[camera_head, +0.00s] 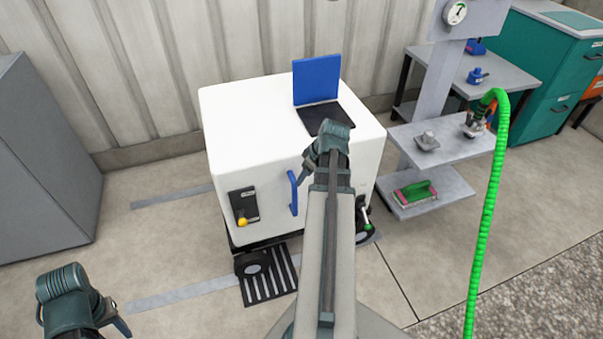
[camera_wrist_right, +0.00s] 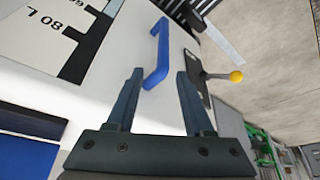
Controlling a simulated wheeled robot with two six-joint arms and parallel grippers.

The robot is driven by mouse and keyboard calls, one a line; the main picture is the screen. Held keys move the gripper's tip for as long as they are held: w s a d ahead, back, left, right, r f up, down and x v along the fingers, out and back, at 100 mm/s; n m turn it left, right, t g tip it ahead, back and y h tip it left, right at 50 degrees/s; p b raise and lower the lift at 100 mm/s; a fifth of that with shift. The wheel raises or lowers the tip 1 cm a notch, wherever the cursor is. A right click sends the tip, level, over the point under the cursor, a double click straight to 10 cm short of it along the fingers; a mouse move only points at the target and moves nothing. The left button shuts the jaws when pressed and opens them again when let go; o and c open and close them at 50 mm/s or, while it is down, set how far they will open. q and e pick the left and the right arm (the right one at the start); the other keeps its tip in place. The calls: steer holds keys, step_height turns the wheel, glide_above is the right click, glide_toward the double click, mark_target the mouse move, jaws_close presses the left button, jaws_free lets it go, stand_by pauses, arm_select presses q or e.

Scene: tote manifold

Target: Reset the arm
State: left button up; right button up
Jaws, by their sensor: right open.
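A white tote (camera_head: 230,110) stands in the middle of the head view. Its front has a blue handle (camera_head: 293,195) and a black plate (camera_head: 243,204) with a yellow-knobbed lever (camera_head: 242,221). My right arm reaches over the tote's front right side; its gripper (camera_head: 310,166) is above and right of the handle. In the right wrist view the gripper (camera_wrist_right: 159,76) is open, and the lower end of the blue handle (camera_wrist_right: 161,45) appears between its fingers, not clasped. The yellow knob (camera_wrist_right: 236,77) is right of it. My left gripper (camera_head: 121,325) is at lower left, mostly cut off.
A blue and black panel (camera_head: 316,80) sits on the tote's top. A grey cabinet (camera_head: 45,150) is at left. At right are a grey shelf stand (camera_head: 450,150) with fittings, a green hose (camera_head: 486,220) and a teal cabinet (camera_head: 530,60). Floor between left cabinet and tote is clear.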

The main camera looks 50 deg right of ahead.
steer(key=shift+s+r, duration=0.1)
steer(key=shift+r, duration=0.15)
stand_by(0.3)
steer(key=w+a+r+n+g+p, duration=0.1)
steer(key=w+a+r+p, duration=0.3)
steer(key=a, duration=0.4)
steer(key=w+a+r+g+y+p, duration=0.1)
steer(key=w+a+r+p, duration=0.25)
steer(key=a, duration=0.45)
steer(key=w+a+r+n+g+p, duration=0.1)
steer(key=w+a+r+p, duration=0.2)
steer(key=a+p, duration=0.35)
steer(key=s+a+r+p, duration=0.1)
steer(key=a+r+p, duration=0.2)
steer(key=a, duration=0.6)
steer(key=s+a+r+n+g+h+p, duration=0.1)
steer(key=a+r+p, duration=0.3)
steer(key=a, duration=0.6)
steer(key=s+a+r+h+p, duration=0.1)
steer(key=s+a+r+p, duration=0.2)
steer(key=a+r, duration=0.3)
steer(key=a+p, duration=0.1)
steer(key=a, duration=0.2)
steer(key=shift+a+r+n+g, duration=0.15)
steer(key=shift+a+n+g, duration=0.15)
steer(key=shift+n, duration=0.1)
